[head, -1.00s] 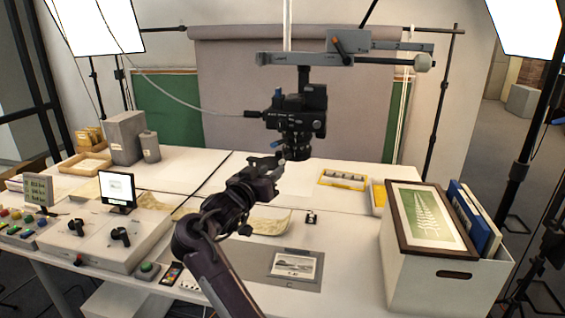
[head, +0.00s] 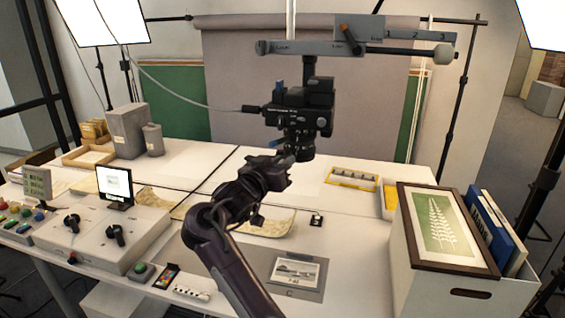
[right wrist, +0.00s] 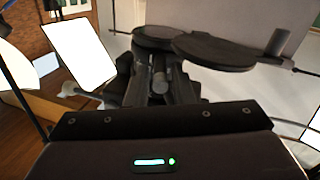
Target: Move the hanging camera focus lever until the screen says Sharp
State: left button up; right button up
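The hanging camera (head: 300,112) is black and hangs lens down from the overhead bar above the table. My right gripper (head: 284,158) is at the lower left side of its lens (head: 299,148), touching or very close. In the right wrist view, dark round rims, apparently the lens (right wrist: 215,50), lie just past the fingers (right wrist: 160,80). A short rounded piece shows between the fingers; I cannot tell whether it is the focus lever or whether they grip it. The small screen (head: 115,183) stands at the left with a pale picture; its text is too small to read. My left gripper is out of view.
A control box with two black knobs (head: 95,238) and several coloured buttons (head: 20,215) are at the left. A white box (head: 440,285) with a framed fern print (head: 441,228) stands at the right. A photo on a grey mat (head: 310,290) lies at the front.

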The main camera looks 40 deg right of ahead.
jog(key=shift+c, duration=1.2)
jog(key=shift+d+f, duration=0.1)
grip_shut()
jog(key=shift+d, duration=0.1)
jog(key=shift+s+d+n+t+y+p, duration=0.2)
jog(key=shift+s+n+t+y, duration=0.2)
jog(key=shift+t, duration=0.15)
jog(key=shift+s+d+n+t+y+p, duration=0.15)
jog(key=shift+s+n+t+y, duration=0.2)
jog(key=shift+t, duration=0.2)
jog(key=shift+s+d+n+t+y, duration=0.35)
jog(key=shift+n+t+y, duration=0.2)
jog(key=shift+n+t, duration=0.3)
jog(key=shift+s+d+f+n+t+y+b, duration=0.1)
jog(key=shift+s+d+n+t+y+b, duration=0.2)
jog(key=shift+t+y, duration=0.25)
jog(key=shift+s+d+n+t+y+b, duration=0.15)
jog(key=shift+s+n+t+y+b, duration=0.05)
jog(key=shift+n+t+y+b, duration=0.25)
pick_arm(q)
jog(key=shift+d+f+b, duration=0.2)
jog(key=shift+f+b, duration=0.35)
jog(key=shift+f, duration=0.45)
pick_arm(e)
jog(key=shift+s+d+r+n+t+y, duration=0.25)
jog(key=shift+d+n+t+y, duration=0.15)
jog(key=shift+n+t+y, duration=0.25)
